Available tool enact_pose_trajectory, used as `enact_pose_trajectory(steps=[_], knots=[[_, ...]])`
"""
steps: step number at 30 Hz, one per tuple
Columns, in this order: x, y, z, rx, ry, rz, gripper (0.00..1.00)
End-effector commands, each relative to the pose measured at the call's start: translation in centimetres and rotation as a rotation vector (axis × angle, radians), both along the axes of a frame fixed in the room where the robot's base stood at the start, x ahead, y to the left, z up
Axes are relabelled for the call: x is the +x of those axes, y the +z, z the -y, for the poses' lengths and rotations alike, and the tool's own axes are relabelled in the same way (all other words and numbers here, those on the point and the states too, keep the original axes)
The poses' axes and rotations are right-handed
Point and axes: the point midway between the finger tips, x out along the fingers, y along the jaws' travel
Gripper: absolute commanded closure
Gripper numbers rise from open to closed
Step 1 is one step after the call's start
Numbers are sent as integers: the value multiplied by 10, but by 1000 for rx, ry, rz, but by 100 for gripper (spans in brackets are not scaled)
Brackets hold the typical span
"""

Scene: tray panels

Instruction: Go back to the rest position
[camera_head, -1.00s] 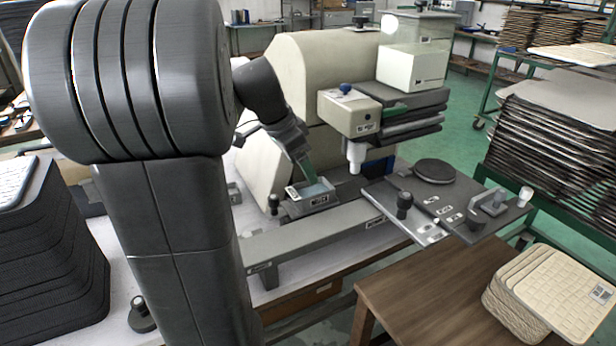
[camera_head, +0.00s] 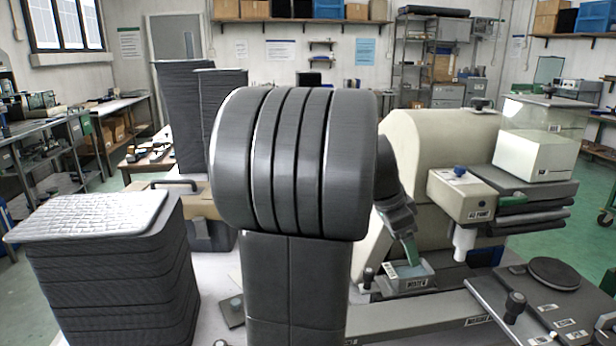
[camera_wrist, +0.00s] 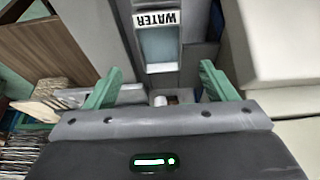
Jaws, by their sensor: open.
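My arm (camera_head: 297,165) stands large in the middle of the head view and hides part of the bench behind it. My gripper (camera_wrist: 160,72) has two green fingers, spread apart with nothing between them. In the head view the gripper (camera_head: 410,250) points down over a small grey tray (camera_head: 420,284) beside the beige machine. In the wrist view this tray carries a WATER label (camera_wrist: 156,19) and a pale blue-grey surface, between and beyond the fingers. I cannot tell if the fingers touch the tray.
A beige machine (camera_head: 440,135) with a hanging head (camera_head: 465,195) stands close at right. A dark plate with knobs (camera_head: 550,300) is at lower right. A tall stack of dark quilted panels (camera_head: 110,270) stands at left, with darker stacks (camera_head: 187,110) behind.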

Motion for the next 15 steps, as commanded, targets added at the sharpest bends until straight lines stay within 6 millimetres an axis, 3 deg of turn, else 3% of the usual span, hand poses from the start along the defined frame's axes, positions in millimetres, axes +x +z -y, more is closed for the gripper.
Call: enact_pose_trajectory(steps=[13,15], knots=[[2,-86,32,1,-1,-2,22],[3,-66,32,-2,1,4,22]])
